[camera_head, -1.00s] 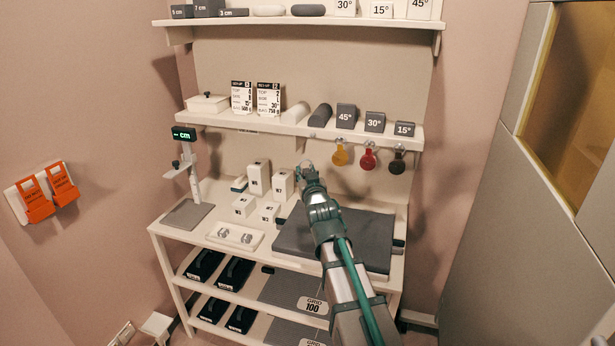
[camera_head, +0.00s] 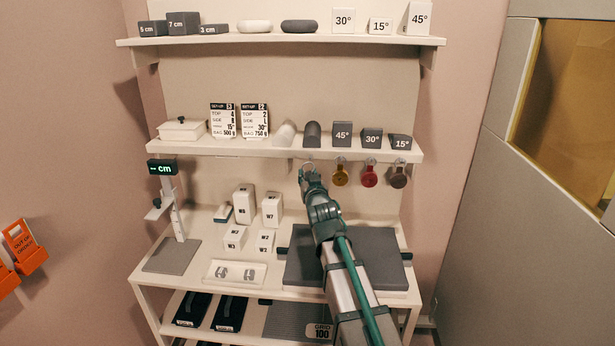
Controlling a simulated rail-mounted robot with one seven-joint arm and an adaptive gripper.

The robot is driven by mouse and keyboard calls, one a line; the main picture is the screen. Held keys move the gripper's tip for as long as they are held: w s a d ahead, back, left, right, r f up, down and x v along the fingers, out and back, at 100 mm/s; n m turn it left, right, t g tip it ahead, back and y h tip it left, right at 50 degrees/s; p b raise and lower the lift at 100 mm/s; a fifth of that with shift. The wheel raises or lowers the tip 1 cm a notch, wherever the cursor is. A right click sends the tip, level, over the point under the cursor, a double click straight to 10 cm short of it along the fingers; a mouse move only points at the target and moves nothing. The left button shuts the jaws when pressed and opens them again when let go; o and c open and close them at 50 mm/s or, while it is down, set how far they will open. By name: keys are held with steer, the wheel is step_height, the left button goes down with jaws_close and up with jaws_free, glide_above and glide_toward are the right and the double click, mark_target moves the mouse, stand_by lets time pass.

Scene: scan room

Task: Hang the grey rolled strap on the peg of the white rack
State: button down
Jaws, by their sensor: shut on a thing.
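My gripper (camera_head: 308,173) is at the front of the white rack (camera_head: 270,148), just below the middle shelf's edge and left of the hanging straps. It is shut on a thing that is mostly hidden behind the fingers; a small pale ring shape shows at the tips. I take it for the grey rolled strap, but its body cannot be made out. A yellow strap (camera_head: 340,177), a red strap (camera_head: 369,177) and a dark grey-brown strap (camera_head: 398,178) hang in a row from pegs under the shelf. Whether the ring touches a peg cannot be told.
The middle shelf carries grey wedges (camera_head: 342,135), rolls, set-up cards (camera_head: 254,120) and a white box (camera_head: 182,129). Below, a dark pad (camera_head: 375,256), white weight blocks (camera_head: 242,204) and a scale post with display (camera_head: 163,168) stand on the table. A grey cabinet (camera_head: 510,200) is at right.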

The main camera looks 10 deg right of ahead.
steer(key=shift+w+d+r, duration=0.15)
steer(key=shift+w, duration=0.05)
steer(key=shift+w+p, duration=0.45)
steer(key=shift+p, duration=0.2)
steer(key=w+d+f+p, duration=0.1)
steer(key=w+d+p, duration=0.1)
steer(key=w+p, duration=0.6)
steer(key=shift+f+p, duration=0.3)
steer(key=shift+p, duration=0.3)
